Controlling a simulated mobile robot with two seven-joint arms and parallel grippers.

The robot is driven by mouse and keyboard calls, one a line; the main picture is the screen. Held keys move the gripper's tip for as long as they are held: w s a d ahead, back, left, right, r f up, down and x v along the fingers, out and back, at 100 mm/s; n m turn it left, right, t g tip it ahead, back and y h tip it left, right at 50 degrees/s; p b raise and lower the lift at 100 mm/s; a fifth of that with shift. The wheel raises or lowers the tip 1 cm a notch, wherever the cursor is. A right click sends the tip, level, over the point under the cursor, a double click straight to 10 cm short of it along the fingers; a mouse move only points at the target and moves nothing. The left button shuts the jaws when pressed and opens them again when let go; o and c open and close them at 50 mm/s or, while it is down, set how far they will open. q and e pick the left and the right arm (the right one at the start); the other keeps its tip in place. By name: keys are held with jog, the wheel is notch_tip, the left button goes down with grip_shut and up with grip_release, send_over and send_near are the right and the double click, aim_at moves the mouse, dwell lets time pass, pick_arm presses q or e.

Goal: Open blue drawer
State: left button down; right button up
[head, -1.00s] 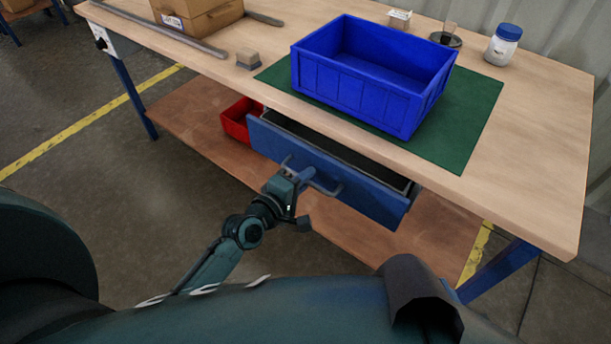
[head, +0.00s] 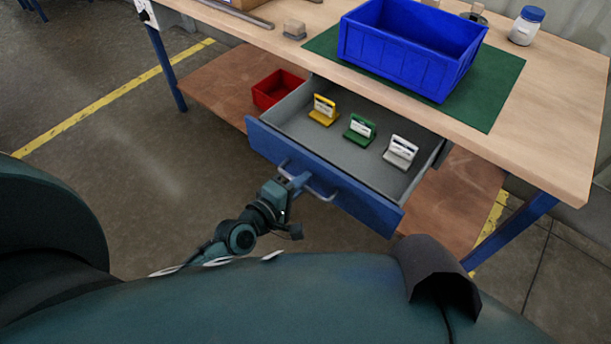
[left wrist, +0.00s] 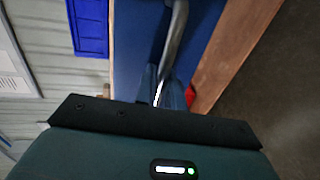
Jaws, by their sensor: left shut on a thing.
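The blue drawer (head: 350,197) under the workbench is pulled well out, and its grey inside shows. Its metal bar handle (head: 318,190) is on the front panel. My left gripper (head: 297,180) is shut on the handle near its left end. In the left wrist view the fingers (left wrist: 161,88) close around the handle bar (left wrist: 176,35). My right gripper is not in view.
A blue bin (head: 400,58) stands on a green mat (head: 500,95) on the workbench top (head: 560,130). A red bin (head: 275,90) sits on the lower shelf (head: 212,85), left of the drawer. Open floor lies in front.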

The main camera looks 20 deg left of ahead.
pick_arm(q)
jog(key=shift+s+a, duration=0.15)
jog(key=shift+s, duration=0.15)
jog(key=c, duration=1.8)
grip_release()
jog(key=shift+c, duration=0.2)
jog(key=v, duration=1.3)
jog(key=shift+s, duration=0.2)
